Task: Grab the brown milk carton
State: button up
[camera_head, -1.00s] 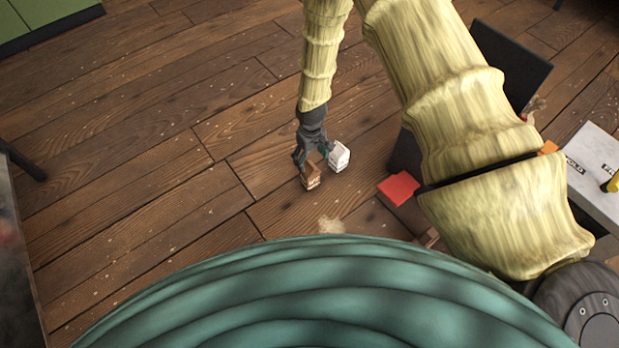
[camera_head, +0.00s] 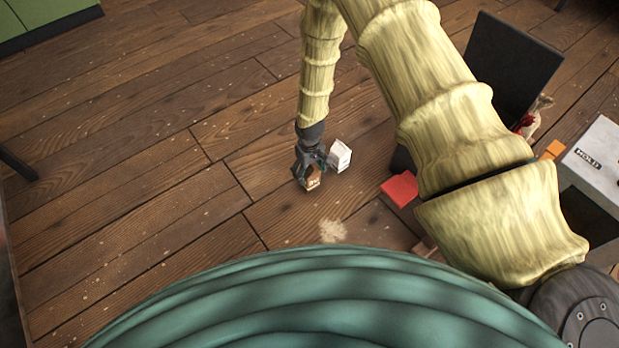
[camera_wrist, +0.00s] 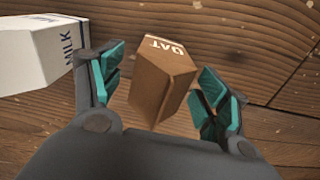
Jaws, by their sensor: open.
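The brown carton (camera_wrist: 160,82), lettered "OAT", is on the wooden floor and lies between the two open fingers of my gripper (camera_wrist: 165,95) in the wrist view. The teal pads stand on either side of it, with a gap visible at least on the right. In the head view my gripper (camera_head: 309,176) reaches down around the brown carton (camera_head: 313,184), which is partly hidden by the fingers. A white carton marked "MILK" (camera_wrist: 38,55) is close beside the left finger; in the head view it is just right of my gripper (camera_head: 340,155).
A red block (camera_head: 400,188) lies to the right on the floor. A dark panel (camera_head: 508,70) and a grey box marked "MOLD" (camera_head: 598,160) stand further right, with an orange piece (camera_head: 553,149) near the box. The floor left of my gripper is clear.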

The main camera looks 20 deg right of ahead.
jog(key=c, duration=1)
